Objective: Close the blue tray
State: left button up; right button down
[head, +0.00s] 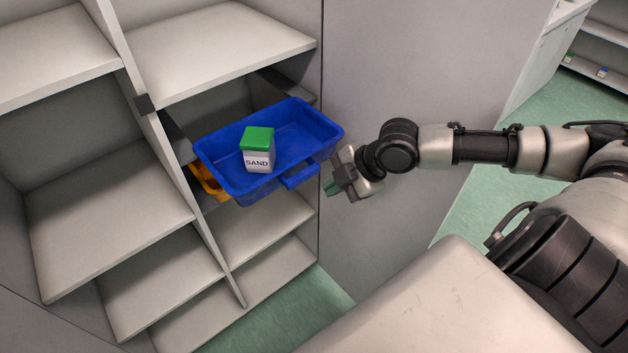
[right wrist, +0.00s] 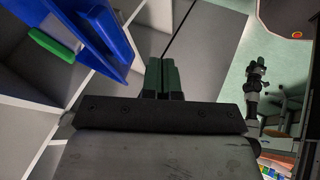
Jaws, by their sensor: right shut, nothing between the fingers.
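The blue tray (head: 219,171) sticks out of a cabinet slot in the head view, pulled out past the shelf fronts. A white container with a green lid, labelled SAND (head: 258,150), stands inside it. The tray's handle (head: 300,176) is on its front side. My right gripper (head: 332,188) is just right of the handle, apart from it, shut and empty. In the right wrist view, the shut fingers (right wrist: 165,76) point away and the blue tray (right wrist: 105,35) is at upper left.
An orange tray (head: 207,184) shows partly below the blue one. Grey shelves (head: 110,220) surround the slot, with a divider on the left. A tall grey cabinet side (head: 400,70) stands to the right. Green floor (head: 290,318) shows below.

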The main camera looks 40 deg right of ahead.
jog(key=w, duration=0.1)
jog(key=w+a+f+p, duration=0.1)
jog(key=w, duration=0.1)
jog(key=w+f+p, duration=0.1)
jog(key=w, duration=0.1)
jog(key=shift+w+a+f, duration=0.1)
jog(key=shift+a+f, duration=0.05)
jog(key=shift+a, duration=0.1)
